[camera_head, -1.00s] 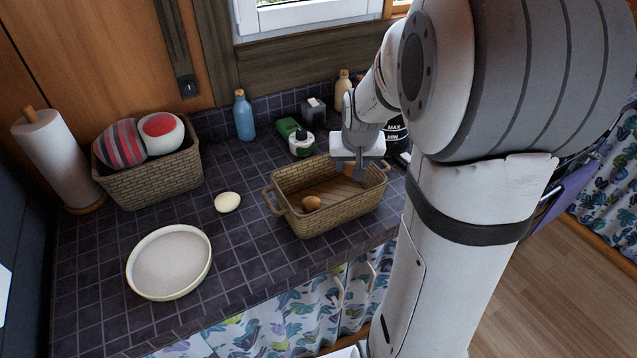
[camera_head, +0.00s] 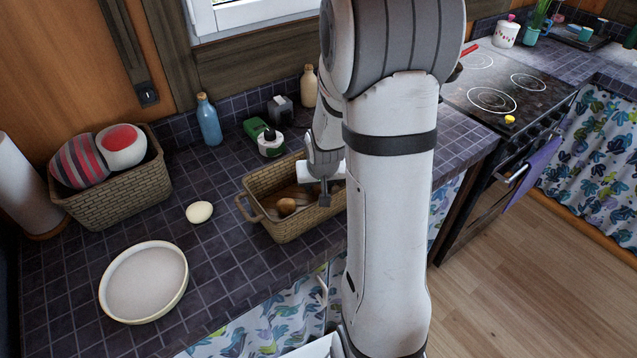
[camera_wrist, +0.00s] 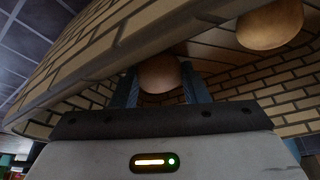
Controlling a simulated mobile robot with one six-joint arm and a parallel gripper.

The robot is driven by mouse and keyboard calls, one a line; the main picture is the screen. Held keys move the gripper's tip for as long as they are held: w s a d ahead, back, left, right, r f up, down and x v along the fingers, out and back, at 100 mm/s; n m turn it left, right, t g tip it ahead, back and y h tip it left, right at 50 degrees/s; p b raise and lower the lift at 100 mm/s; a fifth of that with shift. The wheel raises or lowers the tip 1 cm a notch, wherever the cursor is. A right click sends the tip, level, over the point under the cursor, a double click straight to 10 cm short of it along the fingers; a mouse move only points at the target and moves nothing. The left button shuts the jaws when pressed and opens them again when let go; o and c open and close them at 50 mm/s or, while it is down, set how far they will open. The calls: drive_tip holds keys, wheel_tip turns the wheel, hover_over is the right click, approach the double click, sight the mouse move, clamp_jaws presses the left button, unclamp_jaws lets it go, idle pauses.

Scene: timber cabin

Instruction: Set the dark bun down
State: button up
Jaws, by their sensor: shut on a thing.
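My gripper (camera_head: 325,192) reaches down into the wicker basket (camera_head: 248,186) on the counter. In the wrist view, my gripper (camera_wrist: 161,88) is shut on the dark bun (camera_wrist: 158,73), with a finger on each side of it. The basket's brick-patterned wall (camera_wrist: 75,60) is close by. A second, lighter brown bun (camera_wrist: 270,25) lies in the basket; it also shows in the head view (camera_head: 287,206). In the head view my gripper and arm mostly hide the held bun and the basket's right end. Whether the held bun touches the basket floor is unclear.
Another basket (camera_head: 125,192) holds balls.

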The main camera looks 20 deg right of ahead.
drive_tip(key=shift+s, duration=0.1)
drive_tip(key=o, duration=0.5)
drive_tip(key=shift+f, duration=0.15)
drive_tip(key=o, duration=0.5)
drive_tip(key=shift+c, duration=0.2)
drive_tip(key=shift+r, duration=0.55)
drive_tip(key=v, duration=1.1)
drive_tip(key=s+a+r+n, duration=0.1)
drive_tip(key=s+a+r, duration=0.1)
drive_tip(key=s+a, duration=0.3)
drive_tip(key=s+a+r+n+g+y, duration=0.1)
drive_tip(key=s+a, duration=0.4)
drive_tip(key=s, duration=0.5)
wheel_tip(320, 180, up, 3)
drive_tip(key=shift+s+f+n, duration=0.2)
drive_tip(key=shift+n, duration=0.4)
